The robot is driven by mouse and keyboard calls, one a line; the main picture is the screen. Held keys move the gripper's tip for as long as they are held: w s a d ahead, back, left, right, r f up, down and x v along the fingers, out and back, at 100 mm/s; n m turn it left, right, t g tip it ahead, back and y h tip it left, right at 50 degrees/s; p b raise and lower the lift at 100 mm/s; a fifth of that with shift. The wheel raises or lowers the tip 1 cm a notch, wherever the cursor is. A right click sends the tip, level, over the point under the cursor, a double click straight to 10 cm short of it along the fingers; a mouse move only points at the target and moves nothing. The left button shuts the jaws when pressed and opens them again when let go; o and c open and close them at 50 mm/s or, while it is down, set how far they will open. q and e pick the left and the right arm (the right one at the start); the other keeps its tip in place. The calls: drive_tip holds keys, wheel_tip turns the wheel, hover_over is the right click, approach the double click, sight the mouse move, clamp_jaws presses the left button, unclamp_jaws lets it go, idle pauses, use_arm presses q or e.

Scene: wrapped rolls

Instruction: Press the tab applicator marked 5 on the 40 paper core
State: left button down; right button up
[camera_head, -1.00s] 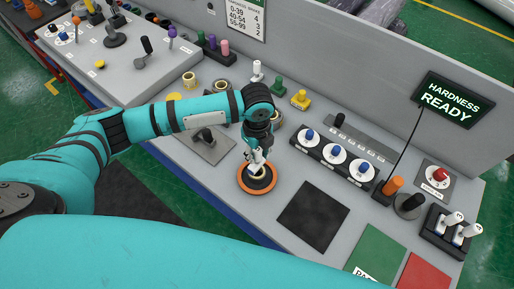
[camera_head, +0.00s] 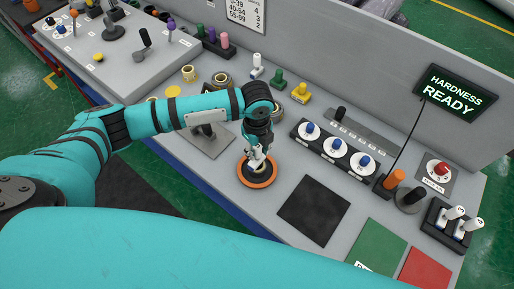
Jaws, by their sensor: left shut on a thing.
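My left gripper (camera_head: 257,162) points down over a round black plate with an orange rim (camera_head: 243,178). It is shut on a small pale ring-shaped thing, apparently a paper core, mostly hidden by the fingers. It is at or just above the plate; I cannot tell if it touches. Two white-handled tools (camera_head: 454,212) stand in a dark rack at the far right; they may be the tab applicators, but their marks are too small to read. Other pale rings (camera_head: 190,74) stand at the back left of the bench. My right gripper is not in view.
A black square pad (camera_head: 313,211) lies right of the plate, with green (camera_head: 375,248) and red (camera_head: 424,268) pads beyond. A row of white dials with blue knobs (camera_head: 337,149) stands behind. The lit screen (camera_head: 456,92) reads HARDNESS READY. A dark lever (camera_head: 206,130) stands left.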

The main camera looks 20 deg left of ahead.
use_arm(q)
drive_tip(key=shift+f, duration=0.65)
idle(0.3)
drive_tip(key=shift+f, duration=0.1)
idle(1.0)
drive_tip(key=shift+s+f, duration=0.1)
drive_tip(key=shift+s, duration=0.05)
idle(0.7)
wheel_tip(320, 180, up, 3)
drive_tip(key=p, duration=0.3)
drive_tip(key=shift+r+p, duration=0.3)
drive_tip(key=shift+r, duration=2.35)
drive_tip(key=shift+w, duration=0.2)
